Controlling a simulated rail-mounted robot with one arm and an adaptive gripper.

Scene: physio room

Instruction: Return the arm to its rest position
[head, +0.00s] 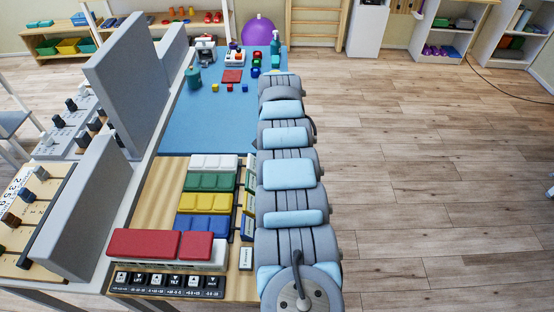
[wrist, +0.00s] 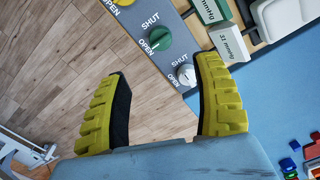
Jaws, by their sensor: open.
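My arm (head: 292,175) shows in the head view as a line of grey and light-blue links along the right edge of the table. Its far end is by the blue mat; the gripper itself cannot be made out there. In the wrist view my gripper (wrist: 163,72) has its two yellow ridged fingers spread wide apart, with nothing between them. Past the fingers are the wooden floor and the table-edge panel with a green knob (wrist: 155,40) and a white knob (wrist: 187,75), marked OPEN and SHUT. The fingers seem apart from the knobs.
The blue mat (head: 215,130) holds small blocks and a red square (head: 232,76). White, green, yellow, blue and red (head: 143,243) pads stand in rows nearer. Grey dividers (head: 130,75) rise on the left. A purple ball (head: 258,34) lies beyond. The floor on the right is clear.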

